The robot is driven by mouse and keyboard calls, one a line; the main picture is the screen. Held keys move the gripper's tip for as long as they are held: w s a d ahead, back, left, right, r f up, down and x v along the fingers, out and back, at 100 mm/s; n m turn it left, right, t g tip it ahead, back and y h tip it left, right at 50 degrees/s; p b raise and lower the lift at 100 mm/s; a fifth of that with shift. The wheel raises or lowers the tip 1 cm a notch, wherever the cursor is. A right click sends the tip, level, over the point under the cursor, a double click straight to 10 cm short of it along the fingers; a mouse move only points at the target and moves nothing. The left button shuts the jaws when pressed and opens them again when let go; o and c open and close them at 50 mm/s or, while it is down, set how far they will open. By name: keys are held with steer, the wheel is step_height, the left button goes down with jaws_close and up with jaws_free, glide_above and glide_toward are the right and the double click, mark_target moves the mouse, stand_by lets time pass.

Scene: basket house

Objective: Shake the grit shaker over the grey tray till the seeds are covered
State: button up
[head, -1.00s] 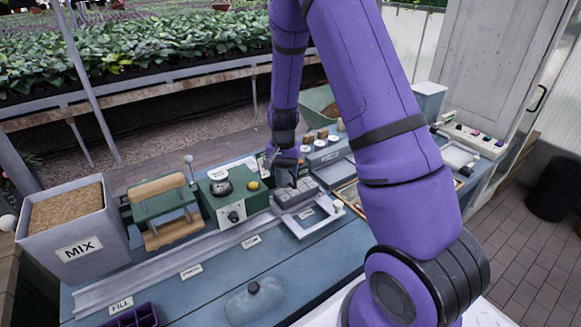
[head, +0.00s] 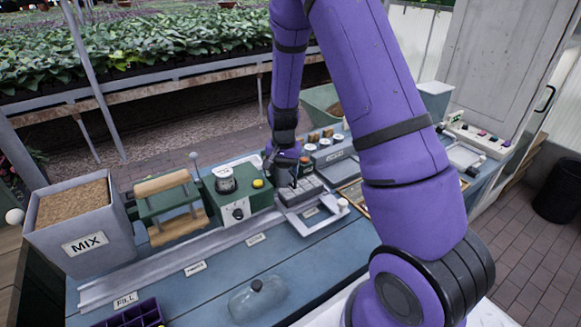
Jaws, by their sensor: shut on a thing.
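The grey tray (head: 304,192) with cells sits in a pale frame at the middle of the bench. My gripper (head: 285,177) points down over its back left part. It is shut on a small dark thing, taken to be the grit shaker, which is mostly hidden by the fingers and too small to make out. Seeds and grit in the cells are too small to tell.
A green machine (head: 237,195) stands just left of the tray. Several small jars (head: 312,141) stand behind it. A MIX bin (head: 85,243) is at far left, a clear dome (head: 258,300) at the front. A small pale cup (head: 343,204) is right of the tray.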

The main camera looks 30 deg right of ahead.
steer(key=shift+a, duration=0.65)
steer(key=shift+d, duration=1.4)
steer(key=shift+a, duration=2.4)
steer(key=shift+d, duration=1.3)
steer(key=shift+d+r, duration=0.15)
steer(key=shift+r, duration=2.85)
